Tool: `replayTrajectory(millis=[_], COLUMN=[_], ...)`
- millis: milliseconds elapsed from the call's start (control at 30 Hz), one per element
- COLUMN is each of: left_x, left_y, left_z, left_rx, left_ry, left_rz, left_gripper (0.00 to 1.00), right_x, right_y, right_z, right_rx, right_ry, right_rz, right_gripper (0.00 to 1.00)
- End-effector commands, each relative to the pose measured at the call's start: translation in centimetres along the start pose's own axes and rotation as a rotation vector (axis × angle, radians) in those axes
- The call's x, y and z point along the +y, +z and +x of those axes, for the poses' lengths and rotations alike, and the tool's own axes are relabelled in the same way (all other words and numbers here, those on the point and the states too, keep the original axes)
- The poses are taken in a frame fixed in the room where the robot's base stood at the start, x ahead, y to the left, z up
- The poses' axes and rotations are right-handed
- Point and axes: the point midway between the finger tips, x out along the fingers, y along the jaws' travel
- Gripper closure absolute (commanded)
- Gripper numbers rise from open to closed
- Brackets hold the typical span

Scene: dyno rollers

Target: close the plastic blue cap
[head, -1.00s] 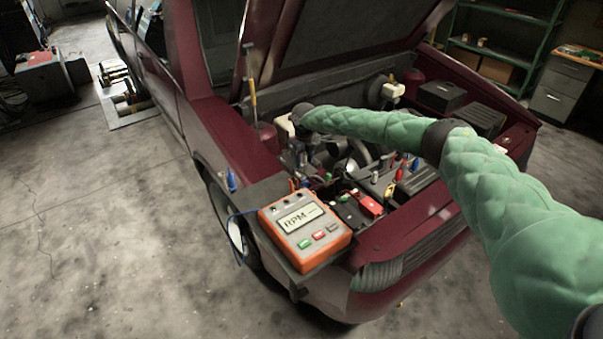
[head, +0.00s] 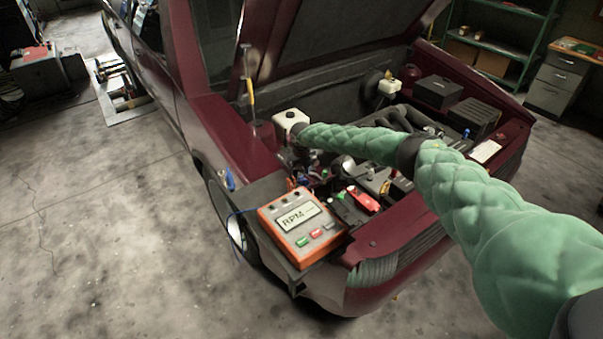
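A white plastic reservoir (head: 290,120) stands in the left part of the engine bay, with a small dark spot on its top. I cannot make out a blue cap on it for certain. My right arm, in green quilted cover, reaches in from the right across the engine bay. My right gripper (head: 300,158) is at its far end, just below and beside the reservoir, over the engine parts. Its fingers are small and dark and blend with the parts, so their opening is unclear. My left gripper is not in view.
A dark red car with its hood raised (head: 345,40) fills the middle. An orange RPM meter (head: 302,228) rests on its front left corner. Small blue pieces show at the left fender (head: 230,180) and right of the arm (head: 467,133).

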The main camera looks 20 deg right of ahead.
Motion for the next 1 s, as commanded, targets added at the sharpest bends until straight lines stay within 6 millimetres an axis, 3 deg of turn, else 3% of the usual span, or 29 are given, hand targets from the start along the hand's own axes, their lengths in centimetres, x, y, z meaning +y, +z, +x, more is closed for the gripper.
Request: replayTrajectory(millis=[33, 200, 1000], left_x=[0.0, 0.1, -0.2], left_y=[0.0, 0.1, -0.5], left_z=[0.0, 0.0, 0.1], left_rx=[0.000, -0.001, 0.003], left_ry=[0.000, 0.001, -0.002], left_rz=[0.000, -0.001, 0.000], left_gripper=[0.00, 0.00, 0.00], right_x=[0.0, 0.0, 0.0], right_y=[0.0, 0.0, -1.2], right_z=[0.0, 0.0, -0.3], right_rx=[0.000, 0.000, 0.001], right_ry=[0.000, 0.000, 0.001], right_rz=[0.000, 0.000, 0.000], right_gripper=[0.68, 1.00, 1.00])
